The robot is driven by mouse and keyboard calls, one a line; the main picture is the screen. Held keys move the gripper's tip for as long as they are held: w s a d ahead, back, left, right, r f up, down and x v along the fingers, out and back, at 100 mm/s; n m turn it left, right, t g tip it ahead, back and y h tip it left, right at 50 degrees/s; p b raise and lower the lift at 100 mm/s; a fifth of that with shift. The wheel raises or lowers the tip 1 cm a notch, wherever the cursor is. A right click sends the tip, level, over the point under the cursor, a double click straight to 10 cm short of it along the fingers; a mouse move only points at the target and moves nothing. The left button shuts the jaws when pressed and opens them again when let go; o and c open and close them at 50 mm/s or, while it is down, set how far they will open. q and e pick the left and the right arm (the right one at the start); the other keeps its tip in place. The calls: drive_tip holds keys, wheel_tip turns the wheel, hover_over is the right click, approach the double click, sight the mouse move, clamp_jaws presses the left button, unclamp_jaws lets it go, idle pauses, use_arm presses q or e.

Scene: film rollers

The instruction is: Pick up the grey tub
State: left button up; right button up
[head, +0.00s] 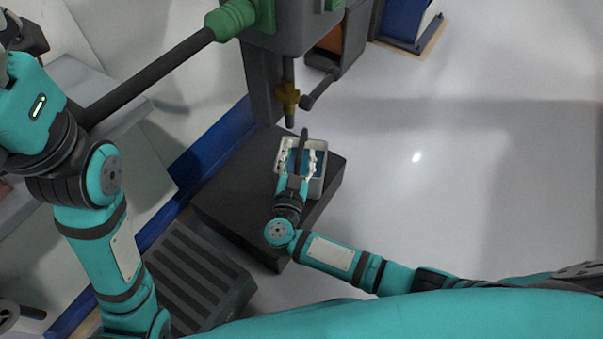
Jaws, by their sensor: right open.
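The grey tub (320,180) sits on top of a dark box-shaped stand near the middle of the head view. It is pale grey with something blue inside. I cannot tell whether a finger touches the tub. My left arm rises along the left edge, and its fingers do not show.
The dark stand (240,200) bears the tub. A machine with a brass nozzle (288,97) hangs just above and behind the tub. A slatted dark grey crate (195,275) stands at the lower left. The floor on the right is clear.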

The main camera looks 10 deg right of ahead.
drive_tip(key=shift+b+x, duration=0.35)
drive_tip(key=shift+x, duration=0.75)
clamp_jaws()
drive_tip(key=shift+r, duration=0.15)
